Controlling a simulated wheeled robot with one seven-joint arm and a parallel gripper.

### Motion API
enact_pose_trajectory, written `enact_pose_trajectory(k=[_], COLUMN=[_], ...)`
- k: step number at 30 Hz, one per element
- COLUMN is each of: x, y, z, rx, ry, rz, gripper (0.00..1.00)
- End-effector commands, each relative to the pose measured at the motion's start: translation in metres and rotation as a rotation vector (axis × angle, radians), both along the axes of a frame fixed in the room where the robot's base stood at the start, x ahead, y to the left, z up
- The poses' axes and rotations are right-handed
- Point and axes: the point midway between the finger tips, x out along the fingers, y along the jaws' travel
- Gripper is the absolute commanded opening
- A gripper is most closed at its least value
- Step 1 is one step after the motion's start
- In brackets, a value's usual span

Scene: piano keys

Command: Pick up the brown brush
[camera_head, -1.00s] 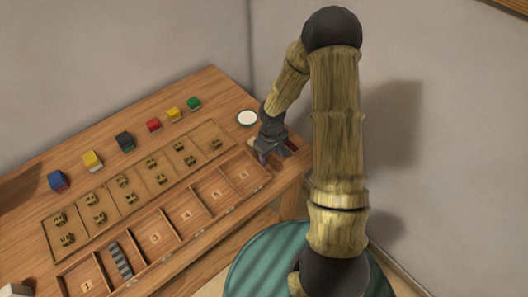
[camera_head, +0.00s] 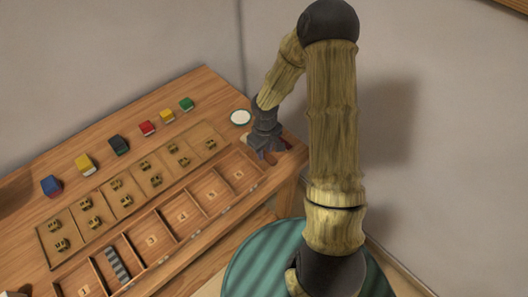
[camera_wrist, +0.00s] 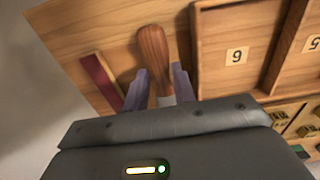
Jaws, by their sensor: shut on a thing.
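The brown brush (camera_wrist: 153,50) shows in the wrist view as a rounded wooden handle on the table, beside the tray compartment marked 6. My gripper (camera_wrist: 160,78) is shut on it, with one purple-grey finger on each side of the handle. The lower end of the brush is hidden behind the gripper body. In the head view my gripper (camera_head: 265,155) is low at the right end of the table, and the brush itself cannot be made out there.
A numbered wooden tray (camera_head: 211,207) runs along the table front. A dark red block (camera_wrist: 98,80) lies left of the brush. A white round dish (camera_head: 240,118) and several coloured blocks stand behind. A teal round surface (camera_head: 265,262) is in front.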

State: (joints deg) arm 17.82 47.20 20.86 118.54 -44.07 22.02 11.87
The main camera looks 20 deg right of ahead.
Motion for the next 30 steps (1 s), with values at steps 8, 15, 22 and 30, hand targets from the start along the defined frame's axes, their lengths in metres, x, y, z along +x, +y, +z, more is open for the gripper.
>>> enact_pose_trajectory(k=[8, 15, 22, 30], x=[0.001, 0.000, 0.000, 0.000], y=[-0.001, -0.001, 0.000, 0.000], z=[0.056, 0.080, 0.081, 0.080], rx=[-0.001, -0.001, 0.000, 0.000], ry=[-0.004, 0.000, 0.000, 0.000], rz=[-0.002, -0.001, 0.000, 0.000], gripper=[0.04, 0.04, 0.04, 0.04])
